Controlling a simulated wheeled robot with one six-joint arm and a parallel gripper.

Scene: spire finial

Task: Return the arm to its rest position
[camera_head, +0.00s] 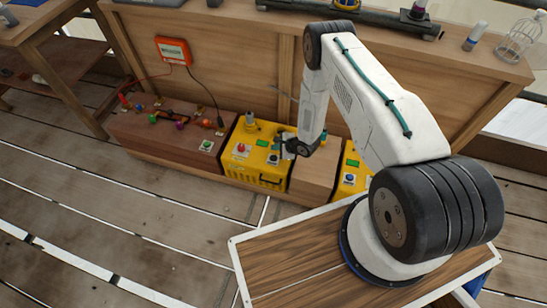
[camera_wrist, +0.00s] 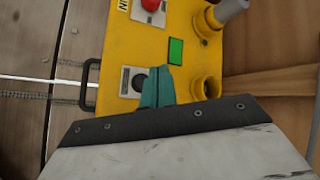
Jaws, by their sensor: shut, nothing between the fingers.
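My arm reaches out over the wooden deck, bent down toward a yellow box (camera_head: 257,179) that stands against the wooden bench front. My gripper (camera_head: 284,143) is at the right part of this box's top in the head view. In the wrist view my gripper's teal fingers (camera_wrist: 157,87) are shut and empty, in front of the yellow box (camera_wrist: 112,50). They partly cover a dark round button on a pale plate (camera_wrist: 130,82). A green panel (camera_wrist: 176,51) and a red button (camera_wrist: 152,4) show nearby. I cannot tell whether the fingertips touch the box.
A brown box with coloured knobs (camera_head: 150,140) stands left of the yellow box. A second yellow box (camera_head: 353,172) is partly hidden behind my arm. A red-orange box (camera_head: 173,51) hangs above with cables. A wire cage (camera_head: 517,42) stands on the bench top. Open deck lies at left.

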